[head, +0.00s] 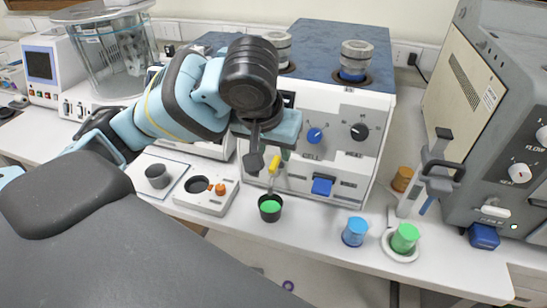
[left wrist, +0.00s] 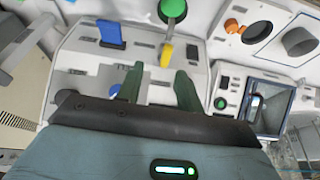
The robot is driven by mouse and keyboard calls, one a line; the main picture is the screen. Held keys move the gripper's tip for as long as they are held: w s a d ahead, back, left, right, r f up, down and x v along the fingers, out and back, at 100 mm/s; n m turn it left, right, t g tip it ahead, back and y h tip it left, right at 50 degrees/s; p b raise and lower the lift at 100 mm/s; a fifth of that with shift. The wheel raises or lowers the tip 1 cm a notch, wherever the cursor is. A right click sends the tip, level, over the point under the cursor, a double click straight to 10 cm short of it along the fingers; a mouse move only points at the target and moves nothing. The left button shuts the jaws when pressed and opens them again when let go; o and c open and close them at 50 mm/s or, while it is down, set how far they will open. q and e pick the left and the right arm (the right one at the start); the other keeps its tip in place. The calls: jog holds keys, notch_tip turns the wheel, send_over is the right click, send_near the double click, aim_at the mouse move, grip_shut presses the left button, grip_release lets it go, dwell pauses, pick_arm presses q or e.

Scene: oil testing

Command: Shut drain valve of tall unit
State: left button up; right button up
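The tall white unit (head: 340,108) with a blue top stands on the bench. On its lower front are a yellow lever (head: 274,166) and a blue lever (head: 322,186). The yellow lever points mostly downward, above a dark cup with green inside (head: 270,207). My left gripper (head: 268,158) is in front of the unit, close to the yellow lever. In the left wrist view, inverted, its fingers (left wrist: 160,85) are apart with nothing between them, and the yellow lever (left wrist: 167,54) lies just beyond the gap. The blue lever (left wrist: 110,34) is to one side. My right gripper does not show.
A white holder (head: 208,194) and a grey cup (head: 157,176) stand left of the green-filled cup. A blue cup (head: 355,231) and a green cup (head: 405,238) stand to the right. A large grey machine (head: 490,110) bounds the right side.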

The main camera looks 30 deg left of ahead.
aim_at(274, 163)
pick_arm(q)
jog(key=shift+n, duration=0.3)
jog(key=shift+a+x, duration=0.2)
jog(key=shift+x, duration=0.95)
jog(key=shift+a+x, duration=0.2)
jog(key=shift+x, duration=0.9)
jog(key=shift+a+x, duration=0.2)
jog(key=shift+x, duration=0.95)
jog(key=shift+w+r, duration=0.15)
jog(key=shift+w, duration=0.05)
grip_shut()
